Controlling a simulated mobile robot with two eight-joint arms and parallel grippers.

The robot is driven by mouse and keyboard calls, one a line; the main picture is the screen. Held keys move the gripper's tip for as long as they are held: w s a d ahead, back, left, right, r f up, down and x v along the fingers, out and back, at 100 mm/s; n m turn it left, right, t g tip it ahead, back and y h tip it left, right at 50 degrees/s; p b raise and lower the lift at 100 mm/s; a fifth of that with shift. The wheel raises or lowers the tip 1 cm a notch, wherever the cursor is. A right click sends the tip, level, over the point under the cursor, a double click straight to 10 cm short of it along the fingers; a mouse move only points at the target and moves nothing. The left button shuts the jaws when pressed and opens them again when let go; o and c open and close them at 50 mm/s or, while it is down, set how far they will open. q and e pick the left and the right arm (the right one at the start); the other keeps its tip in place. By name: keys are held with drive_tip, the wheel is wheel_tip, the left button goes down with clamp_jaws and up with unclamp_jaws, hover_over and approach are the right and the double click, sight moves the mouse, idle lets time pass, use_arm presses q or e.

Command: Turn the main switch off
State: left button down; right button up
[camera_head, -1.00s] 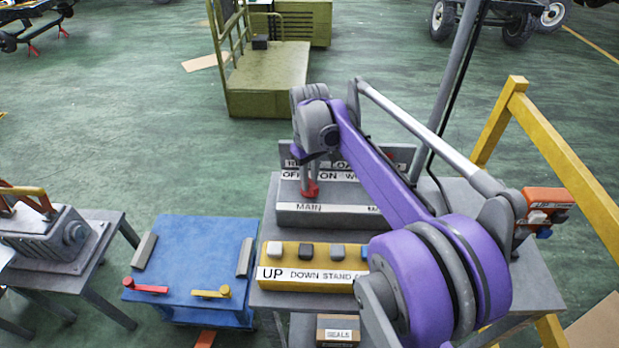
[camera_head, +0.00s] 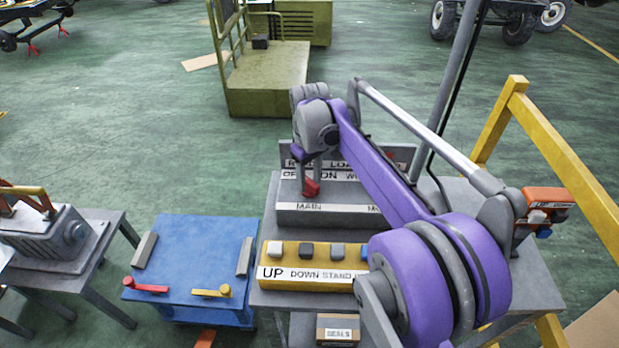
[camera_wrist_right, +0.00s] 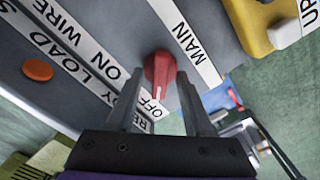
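The main switch is a red knob (camera_wrist_right: 160,71) on a grey panel (camera_head: 335,215), between the MAIN label (camera_wrist_right: 188,43) and the OFF/ON label strip (camera_wrist_right: 110,70). In the head view, the knob (camera_head: 311,188) shows below my right gripper (camera_head: 311,182). My left gripper is not in view.
A yellow button box (camera_head: 308,278) sits in front of the panel. An orange round lamp or button (camera_wrist_right: 37,70) is on the panel. A blue cart (camera_head: 195,260) stands to the left, and a yellow frame (camera_head: 560,150) rises at the right. My right arm hides part of the panel.

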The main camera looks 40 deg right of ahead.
sight(310, 181)
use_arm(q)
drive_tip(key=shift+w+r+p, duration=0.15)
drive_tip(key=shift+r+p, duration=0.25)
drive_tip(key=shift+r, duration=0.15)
use_arm(e)
wheel_tip(310, 181, up, 11)
drive_tip(key=shift+f, duration=0.15)
idle(0.5)
